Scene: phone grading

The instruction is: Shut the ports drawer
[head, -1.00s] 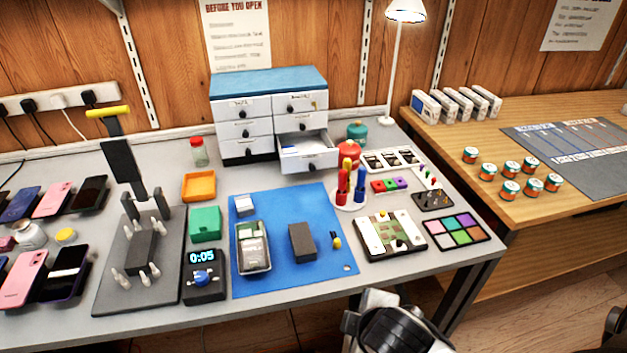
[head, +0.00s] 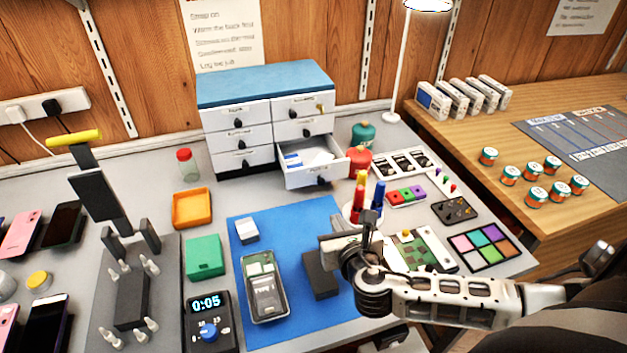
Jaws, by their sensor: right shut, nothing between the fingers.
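A small cabinet (head: 266,118) with white drawers and a blue top stands at the back of the grey bench. Its bottom right drawer (head: 307,177) is pulled out, with white and blue pieces (head: 306,159) inside and a dark knob on its front. Its label is too small to read. The other drawers look shut. My right gripper (head: 335,242) is over the right part of the blue mat, in front of the open drawer and apart from it. It is shut and empty. My left gripper is not in view.
Right of the open drawer stand a red pot (head: 358,161) and a teal pot (head: 363,134). A stand of red and blue screwdrivers (head: 360,195) is close to my right gripper. An opened phone (head: 263,287) and a dark block (head: 320,275) lie on the blue mat (head: 290,328).

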